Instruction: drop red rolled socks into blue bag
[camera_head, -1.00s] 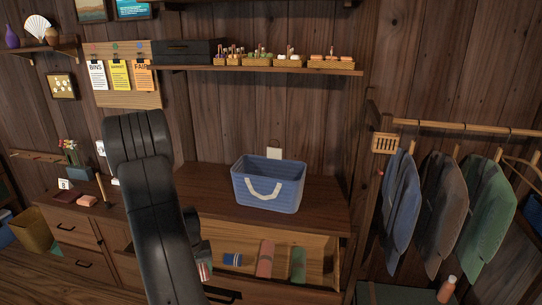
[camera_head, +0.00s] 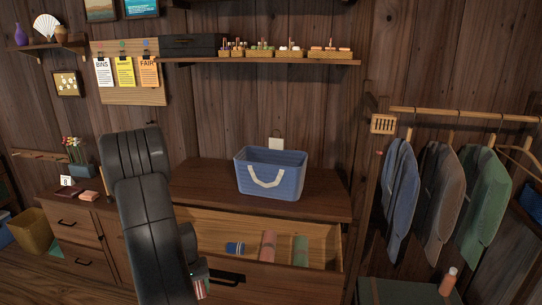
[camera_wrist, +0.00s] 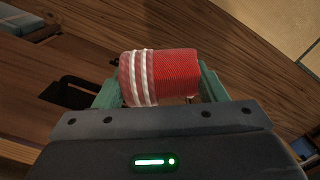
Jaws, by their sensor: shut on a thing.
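The red rolled socks (camera_wrist: 175,76) with white stripes sit between the two green fingers of my gripper (camera_wrist: 158,82) in the wrist view. My gripper is shut on them. In the head view only a bit of the red and white socks (camera_head: 199,289) shows low beside my arm, in front of the drawer front; most of my gripper is hidden there. The blue bag (camera_head: 270,188) stands upright on the dresser top, with its pale handle facing me. Its open top shows, and it is up and to the right of my gripper.
The open drawer (camera_head: 325,242) below the bag holds a blue roll (camera_head: 235,248), a pink roll (camera_head: 268,246) and a green roll (camera_head: 300,250). A shelf (camera_head: 300,62) with small baskets hangs above. Jackets (camera_head: 402,200) hang at the right. The dresser top (camera_head: 205,182) beside the bag is clear.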

